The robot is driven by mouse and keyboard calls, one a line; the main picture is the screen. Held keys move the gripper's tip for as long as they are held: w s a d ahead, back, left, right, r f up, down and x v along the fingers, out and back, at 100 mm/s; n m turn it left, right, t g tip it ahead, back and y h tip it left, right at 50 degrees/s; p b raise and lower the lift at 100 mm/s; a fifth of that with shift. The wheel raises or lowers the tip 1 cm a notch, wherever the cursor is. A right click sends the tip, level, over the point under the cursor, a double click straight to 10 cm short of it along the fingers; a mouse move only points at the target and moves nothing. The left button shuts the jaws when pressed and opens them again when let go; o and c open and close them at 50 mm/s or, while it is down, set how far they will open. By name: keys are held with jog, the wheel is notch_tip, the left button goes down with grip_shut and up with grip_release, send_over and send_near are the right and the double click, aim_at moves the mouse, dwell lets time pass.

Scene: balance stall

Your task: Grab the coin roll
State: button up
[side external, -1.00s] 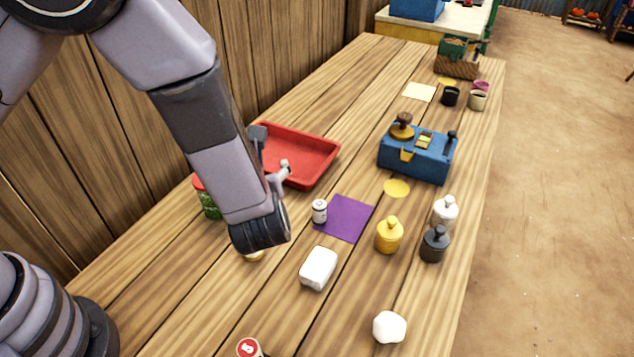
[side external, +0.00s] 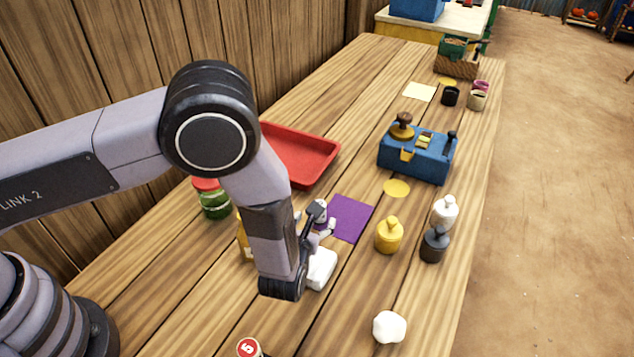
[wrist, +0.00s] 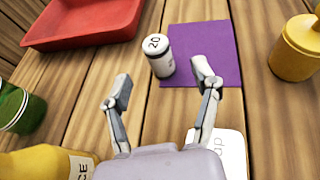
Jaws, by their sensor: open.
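A small white cylinder marked "20" (wrist: 158,58), which looks like a coin roll, stands upright at the left edge of a purple mat (wrist: 210,42). In the side view the cylinder (side external: 320,209) is partly hidden by my fingers. My gripper (wrist: 163,82) is open and empty, its fingers apart on the near side of the cylinder. The cylinder shows just beyond the fingertips, roughly centred between them. In the side view my gripper (side external: 319,222) is low over the table. Another roll-like piece with a red top and a number (side external: 249,348) stands at the bottom edge.
A white block (side external: 321,268) lies beside my gripper. A yellow bottle (side external: 243,240) and a green jar (side external: 214,203) stand left, with a red tray (side external: 312,158) behind. Yellow (side external: 389,236), white (side external: 445,212) and black (side external: 434,245) weights stand right of the mat.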

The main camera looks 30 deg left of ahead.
jog(key=x, duration=0.4)
jog(key=shift+w+a, duration=0.2)
jog(key=shift+w, duration=0.1)
grip_shut()
